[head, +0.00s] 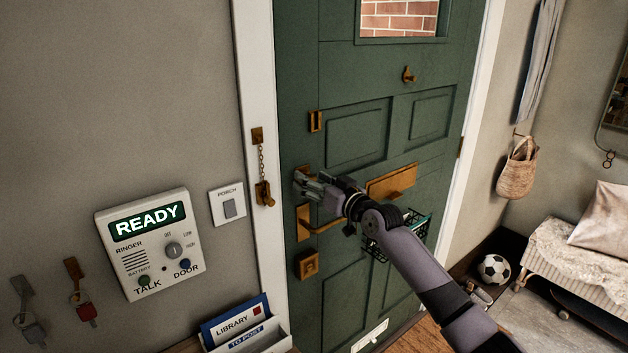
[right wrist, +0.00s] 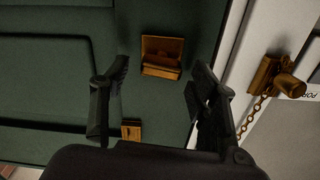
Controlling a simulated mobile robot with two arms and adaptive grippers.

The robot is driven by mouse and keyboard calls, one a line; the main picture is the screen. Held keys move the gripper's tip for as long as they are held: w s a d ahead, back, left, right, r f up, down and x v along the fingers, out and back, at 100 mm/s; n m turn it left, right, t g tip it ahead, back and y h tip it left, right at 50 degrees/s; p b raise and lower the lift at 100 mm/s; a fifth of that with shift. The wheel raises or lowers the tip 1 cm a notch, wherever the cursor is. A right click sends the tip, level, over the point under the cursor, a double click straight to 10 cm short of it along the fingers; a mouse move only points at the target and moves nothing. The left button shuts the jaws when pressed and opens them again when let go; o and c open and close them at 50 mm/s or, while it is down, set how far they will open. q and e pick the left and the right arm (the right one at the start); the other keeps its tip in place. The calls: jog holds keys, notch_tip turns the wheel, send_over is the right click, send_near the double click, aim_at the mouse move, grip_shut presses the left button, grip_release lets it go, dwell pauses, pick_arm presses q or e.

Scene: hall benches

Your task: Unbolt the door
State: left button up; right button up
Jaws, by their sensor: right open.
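The green door (head: 345,215) stands shut in its white frame. A brass latch fitting (head: 302,171) sits near the door's left edge, partly hidden by my right gripper (head: 306,184). In the right wrist view, a brass fitting with a raised lip (right wrist: 163,57) shows beyond and between the spread fingers of my right gripper (right wrist: 158,95). The gripper is open and empty; I cannot tell whether it touches the door. Below it are the brass lever handle (head: 304,223) and a square brass lock (head: 307,264). My left gripper is not in view.
A brass chain (head: 262,165) hangs on the frame left of the door; its holder also shows in the right wrist view (right wrist: 272,76). A brass slot (head: 315,121) is above the gripper. An intercom (head: 150,270) and porch switch (head: 227,205) are left. A wire basket (head: 378,248) hangs behind my forearm.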

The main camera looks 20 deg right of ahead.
jog(key=shift+c, duration=0.5)
jog(key=c, duration=1.1)
